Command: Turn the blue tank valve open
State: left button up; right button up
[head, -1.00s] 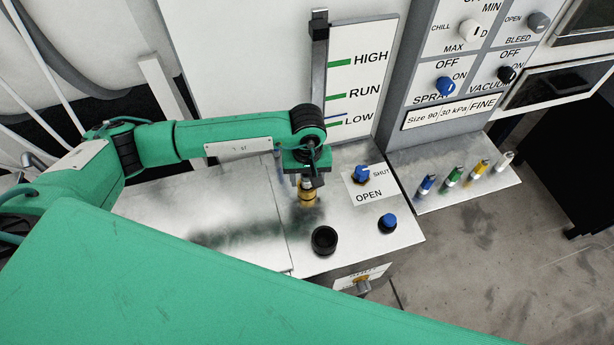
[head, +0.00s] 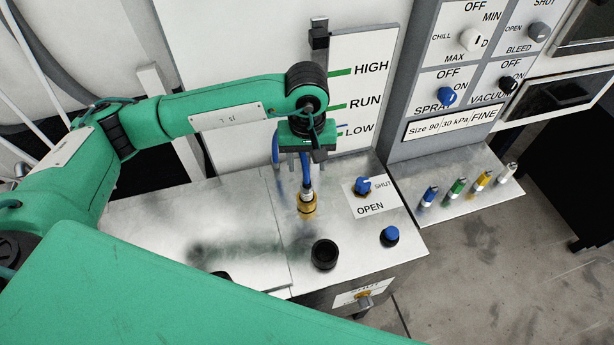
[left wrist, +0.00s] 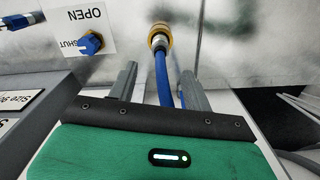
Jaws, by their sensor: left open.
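The blue valve knob (head: 362,186) sits on a white plate marked SHUT and OPEN on the metal deck. Its handle appears to point toward SHUT. The knob also shows at the upper left of the left wrist view (left wrist: 90,43). My left gripper (head: 305,163) is open, above and left of the knob and not touching it. In the left wrist view its two fingers (left wrist: 160,82) stand apart with a blue hose (left wrist: 163,78) between them. The hose runs down to a brass fitting (head: 307,205) on the deck. My right gripper is not in view.
A black ring (head: 324,254) and a blue button (head: 390,236) stand on the deck in front of the knob. Several coloured plugs (head: 455,192) stand on the shelf at right. A gauge board (head: 362,65) rises behind. The deck left of the fitting is clear.

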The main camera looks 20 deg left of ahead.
aim_at(363, 185)
jog(key=k+l, duration=0.2)
jog(key=k, duration=0.3)
jog(key=k+l, duration=0.2)
jog(key=k, duration=0.25)
jog(key=k+l, duration=0.2)
jog(key=k, duration=0.3)
